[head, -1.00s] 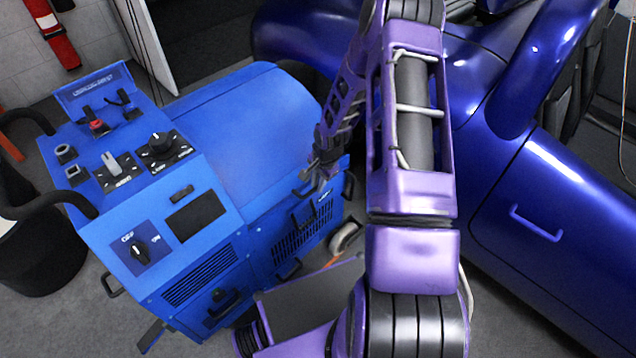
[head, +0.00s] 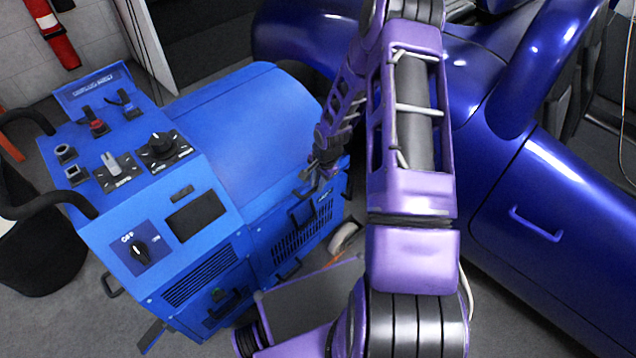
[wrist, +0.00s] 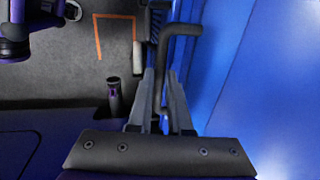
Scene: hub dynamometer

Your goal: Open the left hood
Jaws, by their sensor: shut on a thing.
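The blue dynamometer has a large rounded blue hood (head: 240,125) that lies down over its body in the head view. I cannot tell from the frames whether this is the left hood. My gripper (head: 320,172) is at the hood's right edge, partly dark and small there. In the wrist view my gripper (wrist: 160,90) is shut on a dark bent handle (wrist: 182,30), with one finger on each side of its lower part. The handle stands beside the blue panel (wrist: 235,80).
The control panel (head: 125,165) with knobs and switches is left of the hood. A dark blue car (head: 540,200) stands close on the right, beyond my arm. Grey floor (head: 60,325) is clear at the lower left.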

